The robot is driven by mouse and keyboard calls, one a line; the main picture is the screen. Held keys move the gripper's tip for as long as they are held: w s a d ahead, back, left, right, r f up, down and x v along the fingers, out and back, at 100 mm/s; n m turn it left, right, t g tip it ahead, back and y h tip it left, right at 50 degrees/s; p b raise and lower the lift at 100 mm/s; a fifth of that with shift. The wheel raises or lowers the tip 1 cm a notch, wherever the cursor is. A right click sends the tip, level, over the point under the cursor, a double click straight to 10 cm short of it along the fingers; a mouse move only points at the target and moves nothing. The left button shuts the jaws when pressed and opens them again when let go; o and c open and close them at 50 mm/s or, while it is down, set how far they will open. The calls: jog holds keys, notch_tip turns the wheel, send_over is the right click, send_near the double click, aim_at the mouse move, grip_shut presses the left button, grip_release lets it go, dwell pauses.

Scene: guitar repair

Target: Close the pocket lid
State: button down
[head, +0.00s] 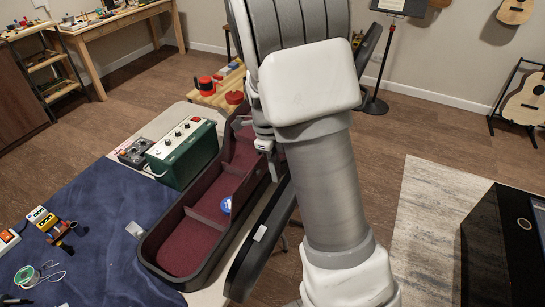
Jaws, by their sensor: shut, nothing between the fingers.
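A long, dark guitar case (150,262) lies open on the workbench, with a maroon lining and low dividing walls. A raised maroon panel (252,180), which looks like the pocket lid, stands along the right side of the case's interior. A small blue and white round item (226,205) lies in the compartment beside it. My gripper (273,172) is at the case's right edge, close to the panel's far end. It is shut and empty. My arm hides part of the case behind it, and I cannot tell whether the fingers touch the panel.
The case's dark outer lid (262,238) hangs open on the right side. A green amplifier box (182,153) stands close to the case's left wall. A blue mat (90,215) with small tools covers the left of the bench. A black glossy cabinet (500,250) stands at right.

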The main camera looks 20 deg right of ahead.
jog(key=shift+w+a+f, duration=0.35)
jog(key=shift+w+a, duration=0.3)
jog(key=shift+w+a+f, duration=0.3)
jog(key=shift+w+a, duration=0.35)
jog(key=shift+p, duration=0.3)
